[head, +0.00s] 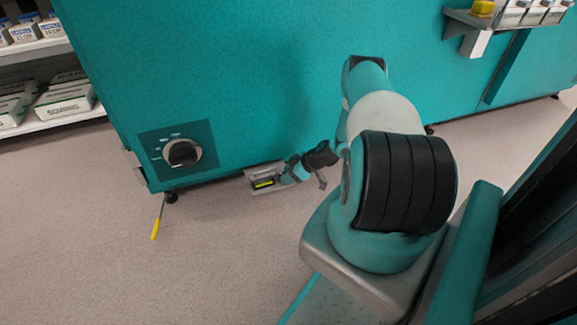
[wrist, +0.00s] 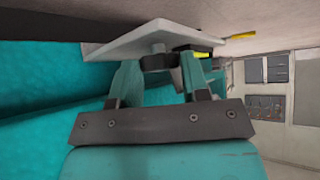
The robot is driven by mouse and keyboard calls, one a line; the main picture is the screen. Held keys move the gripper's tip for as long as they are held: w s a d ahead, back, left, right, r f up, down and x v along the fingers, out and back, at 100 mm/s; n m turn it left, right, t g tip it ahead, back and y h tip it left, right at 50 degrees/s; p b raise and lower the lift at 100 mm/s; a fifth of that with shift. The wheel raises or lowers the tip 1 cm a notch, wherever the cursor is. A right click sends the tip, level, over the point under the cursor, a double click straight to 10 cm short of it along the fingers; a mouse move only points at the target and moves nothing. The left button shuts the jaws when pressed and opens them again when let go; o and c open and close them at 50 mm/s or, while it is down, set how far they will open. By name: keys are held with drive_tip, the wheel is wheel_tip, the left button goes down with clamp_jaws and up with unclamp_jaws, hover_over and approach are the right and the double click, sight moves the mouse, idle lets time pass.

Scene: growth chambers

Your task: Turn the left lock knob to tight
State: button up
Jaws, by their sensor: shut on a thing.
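The knob's turn position and any tight marking cannot be read.
A black dial (head: 182,153) sits on the teal cabinet (head: 240,80) to the left. A yellow-handled tool (head: 155,229) is near the cabinet's lower left corner. Shelves with boxes (head: 64,103) stand at far left. The floor (head: 220,260) in front is clear.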

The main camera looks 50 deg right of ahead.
drive_tip(key=m+h+p, duration=0.2)
drive_tip(key=m+p, duration=0.1)
drive_tip(key=shift+s+a+r+m+t+h, duration=0.1)
drive_tip(key=shift+a+r+m+t+h, duration=0.2)
drive_tip(key=shift+a+t+h, duration=0.1)
drive_tip(key=shift+a+f+m+h+p, duration=0.1)
drive_tip(key=shift+f+m+h+p, duration=0.05)
drive_tip(key=shift+m+h+p, duration=0.65)
drive_tip(key=shift+a+f+m+h+p, duration=0.1)
drive_tip(key=shift+m+h+p, duration=0.45)
drive_tip(key=shift+m, duration=0.35)
drive_tip(key=o, duration=0.9)
drive_tip(key=shift+d, duration=0.1)
drive_tip(key=shift+p+v, duration=4.2)
drive_tip(key=shift+v, duration=4.5)
